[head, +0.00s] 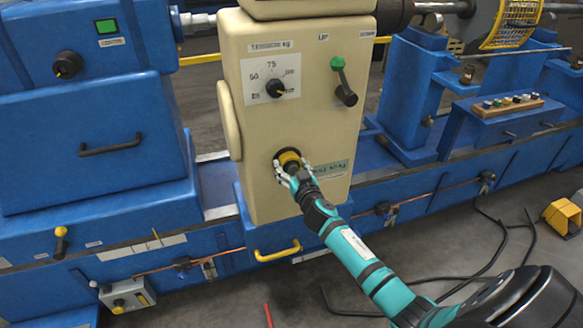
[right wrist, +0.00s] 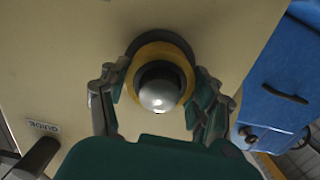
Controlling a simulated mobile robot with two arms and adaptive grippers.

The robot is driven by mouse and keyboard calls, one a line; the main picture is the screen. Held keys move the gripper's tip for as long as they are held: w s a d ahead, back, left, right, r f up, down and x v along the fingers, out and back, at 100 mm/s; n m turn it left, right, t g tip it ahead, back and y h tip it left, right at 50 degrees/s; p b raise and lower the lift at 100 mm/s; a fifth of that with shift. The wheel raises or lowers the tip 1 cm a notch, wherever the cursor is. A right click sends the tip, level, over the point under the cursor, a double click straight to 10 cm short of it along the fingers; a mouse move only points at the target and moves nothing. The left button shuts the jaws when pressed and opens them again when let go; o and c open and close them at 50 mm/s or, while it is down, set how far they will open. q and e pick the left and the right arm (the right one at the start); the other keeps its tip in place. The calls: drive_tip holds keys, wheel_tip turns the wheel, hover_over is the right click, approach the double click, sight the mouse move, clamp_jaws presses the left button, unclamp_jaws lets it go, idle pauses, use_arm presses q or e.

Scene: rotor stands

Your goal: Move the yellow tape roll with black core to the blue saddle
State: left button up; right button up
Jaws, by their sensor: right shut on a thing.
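The yellow tape roll with black core (head: 289,158) is at the front of the beige cabinet, below its dial and lever. In the right wrist view the yellow ring (right wrist: 181,61) surrounds a dark core with a shiny, rounded metal end in its middle. My right gripper (head: 292,173) is shut on the roll, with fingers on both sides of it in the right wrist view (right wrist: 158,100). The roll is at or against the cabinet face; I cannot tell whether it touches. Several blue machine parts show, and I cannot tell for sure which is the saddle. My left gripper is out of view.
The beige cabinet (head: 262,195) stands between a blue housing (head: 85,190) on the left and blue stands (head: 412,90) on the right. A wooden rack (head: 507,107) holds small coloured pieces. Black cables (head: 480,265) lie on the floor.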

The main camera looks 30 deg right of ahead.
sight(294, 171)
drive_tip(key=shift+p+v, duration=0.65)
drive_tip(key=shift+v, duration=1.6)
drive_tip(key=shift+p+v, duration=0.5)
drive_tip(key=shift+v, duration=1.65)
drive_tip(key=shift+r, duration=0.1)
drive_tip(key=shift+a, duration=0.1)
drive_tip(key=s+a+r+n+y, duration=0.1)
drive_tip(key=s+a+r, duration=0.3)
drive_tip(key=s+a, duration=0.4)
drive_tip(key=s+a+r+n+y, duration=0.1)
drive_tip(key=s+a+r, duration=0.3)
drive_tip(key=s+a, duration=0.5)
drive_tip(key=shift+s+a+n+y, duration=0.25)
drive_tip(key=shift+s+y, duration=0.65)
drive_tip(key=shift+s, duration=0.7)
